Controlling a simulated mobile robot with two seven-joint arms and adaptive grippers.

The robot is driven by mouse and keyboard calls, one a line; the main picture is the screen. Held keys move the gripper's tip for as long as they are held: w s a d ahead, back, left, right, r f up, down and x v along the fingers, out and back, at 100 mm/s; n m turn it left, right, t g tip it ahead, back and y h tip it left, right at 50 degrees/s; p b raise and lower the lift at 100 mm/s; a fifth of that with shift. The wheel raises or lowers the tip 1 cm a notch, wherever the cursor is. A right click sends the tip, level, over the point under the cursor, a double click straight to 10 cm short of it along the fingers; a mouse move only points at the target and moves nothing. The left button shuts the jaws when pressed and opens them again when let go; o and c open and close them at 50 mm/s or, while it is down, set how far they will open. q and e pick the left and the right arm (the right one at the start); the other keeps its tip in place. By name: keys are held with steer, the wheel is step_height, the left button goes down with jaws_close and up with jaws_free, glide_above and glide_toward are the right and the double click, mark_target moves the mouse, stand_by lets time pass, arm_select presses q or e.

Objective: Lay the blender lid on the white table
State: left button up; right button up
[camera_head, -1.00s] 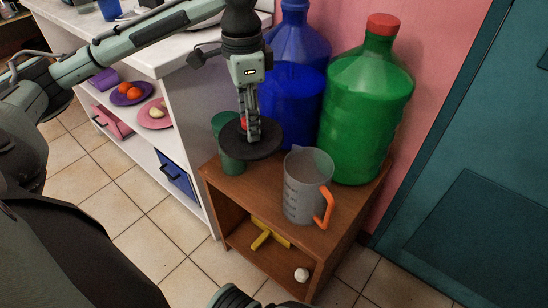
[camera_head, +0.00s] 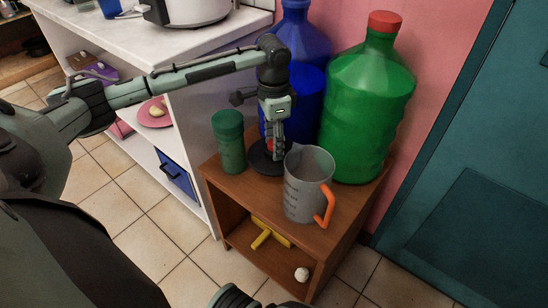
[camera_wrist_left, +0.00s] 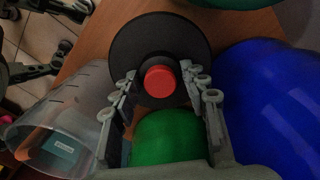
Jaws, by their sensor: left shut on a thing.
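The blender lid (camera_head: 262,163), a black disc with a red knob, is low over the wooden unit's top, between a green canister and a measuring jug. I cannot tell whether it touches the wood. My left gripper (camera_head: 274,150) points down and is shut on the lid's knob. The left wrist view shows the red knob (camera_wrist_left: 160,81) between my fingers and the black disc (camera_wrist_left: 150,35) beyond. The white table (camera_head: 115,38) is at the upper left. My right gripper (camera_wrist_left: 55,40) shows at the left wrist view's upper left, fingers apart, empty.
The green canister (camera_head: 229,143) stands left of the lid, the grey jug (camera_head: 307,190) with an orange handle right of it. Large blue (camera_head: 300,85) and green (camera_head: 368,110) bottles stand behind. A pale appliance (camera_head: 190,12) stands on the white table; its front part is clear.

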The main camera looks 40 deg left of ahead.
arm_select(q)
steer(key=shift+f, duration=2.65)
steer(key=o, duration=1.2)
steer(key=shift+f, duration=0.15)
